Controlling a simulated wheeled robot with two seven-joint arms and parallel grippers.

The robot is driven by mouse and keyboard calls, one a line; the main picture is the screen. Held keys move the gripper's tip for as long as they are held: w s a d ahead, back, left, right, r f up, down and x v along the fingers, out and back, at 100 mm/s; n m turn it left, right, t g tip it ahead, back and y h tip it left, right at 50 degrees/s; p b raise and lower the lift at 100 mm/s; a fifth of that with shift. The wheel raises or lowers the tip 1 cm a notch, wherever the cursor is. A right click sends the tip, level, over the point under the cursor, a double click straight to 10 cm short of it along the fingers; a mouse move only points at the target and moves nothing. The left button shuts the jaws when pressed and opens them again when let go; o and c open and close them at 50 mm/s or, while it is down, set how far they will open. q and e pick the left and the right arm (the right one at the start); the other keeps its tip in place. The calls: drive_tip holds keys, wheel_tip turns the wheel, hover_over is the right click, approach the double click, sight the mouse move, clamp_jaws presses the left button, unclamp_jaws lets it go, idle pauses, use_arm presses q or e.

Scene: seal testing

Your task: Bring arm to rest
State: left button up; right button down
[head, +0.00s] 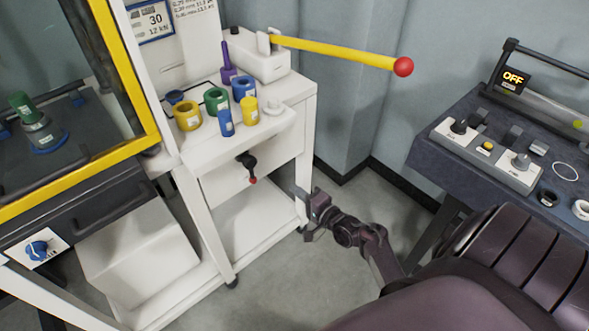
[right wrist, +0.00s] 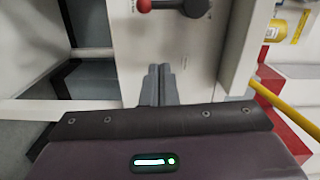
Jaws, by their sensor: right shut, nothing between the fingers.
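My right gripper (head: 306,207) is in the head view, low beside the right front leg of the white press cart. Its fingers are shut with nothing between them. In the right wrist view the closed fingers (right wrist: 158,86) point at a white panel of the cart. A black valve knob with a red-tipped handle (head: 248,168) sits on the cart's front, left of the gripper and apart from it. It also shows at the top of the right wrist view (right wrist: 180,7). My left gripper is not in view.
The white cart (head: 305,100) carries several coloured cups and a yellow lever with a red ball (head: 403,67). At right a dark bench (head: 440,165) holds a control box and an OFF display (head: 513,78). Grey floor (head: 270,285) is clear between them. A yellow-framed cabinet stands left.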

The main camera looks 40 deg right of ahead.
idle(0.3)
drive_tip(key=s+a+f+n+g, duration=0.3)
drive_tip(key=s+a+f, duration=0.15)
drive_tip(key=f, duration=0.35)
drive_tip(key=s+a+f+n+g, duration=0.25)
drive_tip(key=s+f, duration=0.25)
drive_tip(key=f, duration=0.4)
drive_tip(key=s+a+f+n+g, duration=0.3)
drive_tip(key=s+a+f, duration=0.15)
drive_tip(key=f, duration=0.35)
drive_tip(key=s+f+n+g+h, duration=0.1)
drive_tip(key=s+f+n+g, duration=0.3)
drive_tip(key=s, duration=1)
drive_tip(key=s+a+f+n+g+h, duration=0.1)
drive_tip(key=s+f+n+g, duration=0.3)
drive_tip(key=s+f, duration=0.4)
drive_tip(key=s+n, duration=0.1)
drive_tip(key=s, duration=0.4)
drive_tip(key=shift+s+a+n+h, duration=0.3)
drive_tip(key=shift+s+n, duration=0.05)
